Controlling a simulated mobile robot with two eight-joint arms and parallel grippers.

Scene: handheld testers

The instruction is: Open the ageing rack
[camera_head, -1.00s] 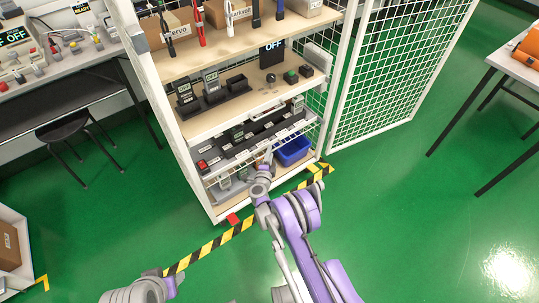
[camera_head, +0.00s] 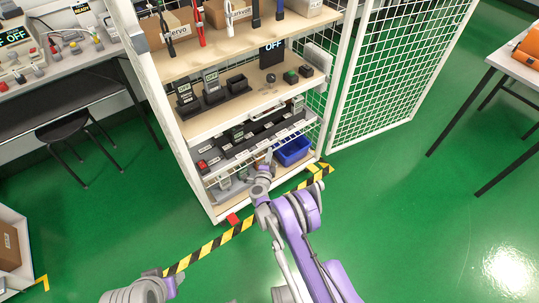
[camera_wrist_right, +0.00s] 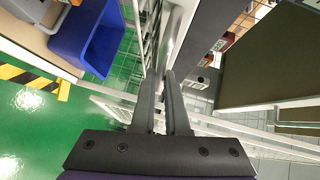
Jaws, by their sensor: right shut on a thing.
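The ageing rack (camera_head: 222,158) is a dark tiered holder with several small handheld testers and white labels, low in the white shelf unit (camera_head: 172,130). A pale rail runs along its front. My right gripper (camera_head: 268,156) is in front of this rack, near the rail's middle. In the right wrist view the two dark fingers of my right gripper (camera_wrist_right: 170,78) are closed together at a thin pale bar. The fingertips hide part of the grip. Part of my left arm shows at the bottom left of the head view; its fingers do not show.
A blue bin (camera_head: 293,151) stands on the bottom shelf, right of the gripper. A white mesh door (camera_head: 385,75) stands open at the right. Striped tape (camera_head: 215,244) crosses the green floor before the unit. A table (camera_head: 518,62) is at far right.

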